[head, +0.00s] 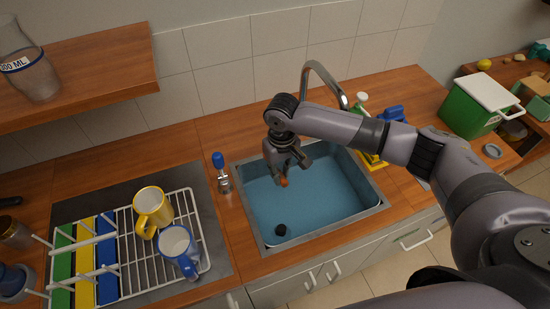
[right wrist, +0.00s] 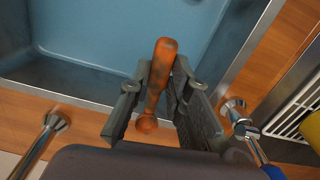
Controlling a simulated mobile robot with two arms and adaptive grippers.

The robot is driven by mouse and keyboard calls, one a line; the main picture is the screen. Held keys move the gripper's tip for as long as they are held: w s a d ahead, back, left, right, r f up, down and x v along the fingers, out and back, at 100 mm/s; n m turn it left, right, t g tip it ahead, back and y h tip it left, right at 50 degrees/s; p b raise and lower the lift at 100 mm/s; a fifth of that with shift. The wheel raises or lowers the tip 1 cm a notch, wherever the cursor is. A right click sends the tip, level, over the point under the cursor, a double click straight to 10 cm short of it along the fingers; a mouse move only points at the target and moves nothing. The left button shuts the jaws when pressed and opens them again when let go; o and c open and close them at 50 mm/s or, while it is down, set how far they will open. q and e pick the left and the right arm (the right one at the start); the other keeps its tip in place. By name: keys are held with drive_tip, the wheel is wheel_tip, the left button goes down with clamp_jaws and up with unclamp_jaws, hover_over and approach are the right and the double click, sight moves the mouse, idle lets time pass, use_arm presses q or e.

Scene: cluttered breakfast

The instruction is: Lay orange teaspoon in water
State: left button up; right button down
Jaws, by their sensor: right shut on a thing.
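The orange teaspoon (right wrist: 156,85) is between the fingers of my right gripper (right wrist: 165,100), which is shut on it. In the right wrist view its orange handle points up the picture over the sink's edge. In the head view my right gripper (head: 287,166) hangs over the back part of the sink, and only a small orange bit of the teaspoon (head: 283,182) shows below it. The blue water (head: 318,205) fills the sink basin under the gripper. I cannot tell whether the teaspoon touches the water. My left gripper is not in view.
A chrome faucet (head: 322,68) rises behind the sink. A green box (head: 476,110) stands at the right.

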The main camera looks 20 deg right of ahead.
sight(282, 178)
drive_tip(key=shift+s+r, duration=0.4)
drive_tip(key=shift+s, duration=0.35)
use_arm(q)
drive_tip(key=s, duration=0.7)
use_arm(e)
wheel_tip(282, 178, down, 4)
drive_tip(key=shift+w+r, duration=0.1)
drive_tip(key=shift+w, duration=0.05)
wheel_tip(282, 178, down, 10)
drive_tip(key=b, duration=0.4)
drive_tip(key=shift+b, duration=0.3)
use_arm(q)
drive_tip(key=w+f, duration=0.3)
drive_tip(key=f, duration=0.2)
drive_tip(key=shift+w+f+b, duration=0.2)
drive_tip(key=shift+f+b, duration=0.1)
drive_tip(key=shift+b, duration=0.15)
use_arm(e)
drive_tip(key=shift+w+f, duration=0.1)
drive_tip(key=shift+f, duration=0.9)
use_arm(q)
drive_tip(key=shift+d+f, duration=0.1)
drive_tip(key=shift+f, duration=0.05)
use_arm(e)
drive_tip(key=shift+f, duration=0.55)
drive_tip(key=c, duration=1.4)
unclamp_jaws()
